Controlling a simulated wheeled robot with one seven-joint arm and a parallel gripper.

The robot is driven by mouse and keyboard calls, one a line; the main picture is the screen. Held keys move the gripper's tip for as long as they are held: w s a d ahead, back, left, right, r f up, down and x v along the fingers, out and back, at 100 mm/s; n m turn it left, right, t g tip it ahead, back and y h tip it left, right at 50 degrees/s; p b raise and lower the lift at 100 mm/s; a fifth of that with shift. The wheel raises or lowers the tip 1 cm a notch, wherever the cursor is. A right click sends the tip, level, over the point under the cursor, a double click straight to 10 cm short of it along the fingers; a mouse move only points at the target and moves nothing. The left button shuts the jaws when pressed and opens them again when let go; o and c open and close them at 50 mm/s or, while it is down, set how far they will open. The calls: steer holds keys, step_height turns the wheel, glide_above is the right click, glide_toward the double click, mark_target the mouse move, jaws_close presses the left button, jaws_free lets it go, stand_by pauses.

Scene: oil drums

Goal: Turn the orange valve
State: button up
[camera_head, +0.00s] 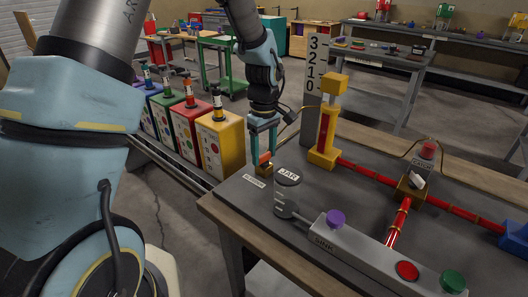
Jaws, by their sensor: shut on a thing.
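The orange valve (265,157) shows only as a small orange patch low between my gripper's fingers. My gripper (263,150) points down at the left edge of the grey bench, with its teal fingers on either side of the valve, shut on it. The fingers hide most of the valve, so its angle cannot be told. A small yellowish part shows just below the fingertips.
A yellow column (327,130) with red pipes stands behind. Several coloured drum boxes, including a yellow one (220,145), line the left.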

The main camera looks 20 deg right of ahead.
steer(key=shift+c, duration=1.4)
steer(key=shift+m, duration=0.3)
steer(key=m, duration=1.1)
steer(key=shift+m, duration=2.3)
